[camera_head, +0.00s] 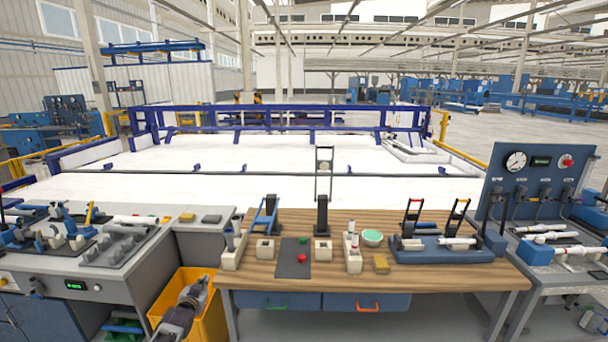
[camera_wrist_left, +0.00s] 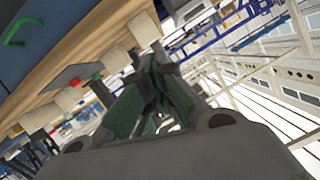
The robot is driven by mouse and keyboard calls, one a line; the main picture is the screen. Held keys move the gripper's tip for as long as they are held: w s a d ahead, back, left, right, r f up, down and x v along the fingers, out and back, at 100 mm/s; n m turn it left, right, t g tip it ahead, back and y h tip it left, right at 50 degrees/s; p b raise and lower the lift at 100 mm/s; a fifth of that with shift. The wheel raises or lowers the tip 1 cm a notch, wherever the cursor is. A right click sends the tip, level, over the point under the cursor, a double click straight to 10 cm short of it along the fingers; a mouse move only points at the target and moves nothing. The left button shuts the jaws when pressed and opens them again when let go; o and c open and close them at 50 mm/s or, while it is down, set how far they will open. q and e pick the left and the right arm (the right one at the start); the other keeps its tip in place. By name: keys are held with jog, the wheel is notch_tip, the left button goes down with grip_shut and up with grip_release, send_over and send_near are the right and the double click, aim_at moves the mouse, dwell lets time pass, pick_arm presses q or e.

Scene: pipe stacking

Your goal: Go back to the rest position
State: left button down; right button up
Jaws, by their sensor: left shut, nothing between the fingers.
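My left gripper (camera_head: 197,290) is low in the head view, in front of the yellow bin and left of the wooden table's front edge. It is shut with nothing between its fingers. In the left wrist view its fingers (camera_wrist_left: 155,95) fill the middle, with the table and its blue drawers behind to the upper left. It touches nothing that I can make out. My right gripper is not in either view.
The wooden table (camera_head: 450,272) carries pale blocks, a dark mat (camera_head: 293,265), a green bowl (camera_head: 372,237) and a blue fixture (camera_head: 432,250). A yellow bin (camera_head: 212,322) stands between it and the grey left bench (camera_head: 150,262). A gauge panel (camera_head: 538,165) stands right.

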pick_arm(q)
jog(key=s+d+f+g, duration=0.3)
jog(key=s+f+g, duration=0.1)
jog(key=s+f, duration=1.25)
jog(key=s+d+f+g, duration=0.25)
jog(key=s+f, duration=1.05)
jog(key=f, duration=0.7)
jog(key=s+d+f+g, duration=0.2)
jog(key=s+f, duration=0.3)
jog(key=s, duration=0.9)
jog(key=s+d+f+g, duration=0.1)
jog(key=s+f, duration=0.4)
jog(key=s, duration=0.8)
jog(key=s+d+f+g+h, duration=0.1)
jog(key=s+f+g, duration=0.3)
jog(key=s, duration=1)
jog(key=shift+s+d+f, duration=0.3)
jog(key=shift+d+f, duration=0.1)
jog(key=shift+d, duration=0.4)
jog(key=shift+f, duration=0.1)
notch_tip(320, 180, down, 4)
jog(key=b, duration=0.4)
jog(key=shift+f+b, duration=0.2)
jog(key=shift+b, duration=0.2)
